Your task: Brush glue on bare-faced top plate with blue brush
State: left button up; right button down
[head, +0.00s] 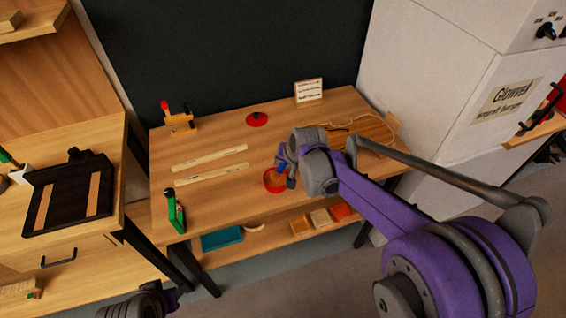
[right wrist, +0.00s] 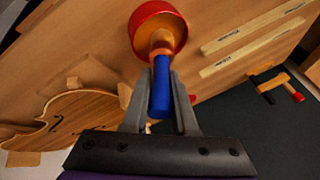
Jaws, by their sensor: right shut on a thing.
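My right gripper (head: 285,175) is shut on the blue brush (right wrist: 161,88), with its fingers (right wrist: 160,105) on either side of the blue handle. The brush's lower end is inside the red pot (right wrist: 170,22), which also shows in the head view (head: 268,186). Whether the bristles touch glue cannot be told. A violin-shaped wooden plate (right wrist: 85,115) with dark f-holes lies on the bench in the right wrist view; in the head view my right arm hides much of it. Part of my left arm end (head: 145,302) shows at the bottom edge; its fingers are unclear.
Two pale labelled strips (head: 210,158) lie mid-bench. A green clamp (head: 175,212) stands at the front left, an orange clamp (head: 178,120) at the back left. A red round item (head: 257,119) and a small card (head: 309,91) are at the back. A shelf with boxes is below.

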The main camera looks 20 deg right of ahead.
dwell(0.5)
pick_arm(q)
jog(key=r+p, duration=0.1)
jog(key=w+r+p, duration=0.1)
jog(key=r, duration=0.1)
jog(key=r+p, duration=0.2)
jog(key=shift+w, duration=0.35)
pick_arm(e)
notch_tip(320, 180, up, 7)
dwell(0.6)
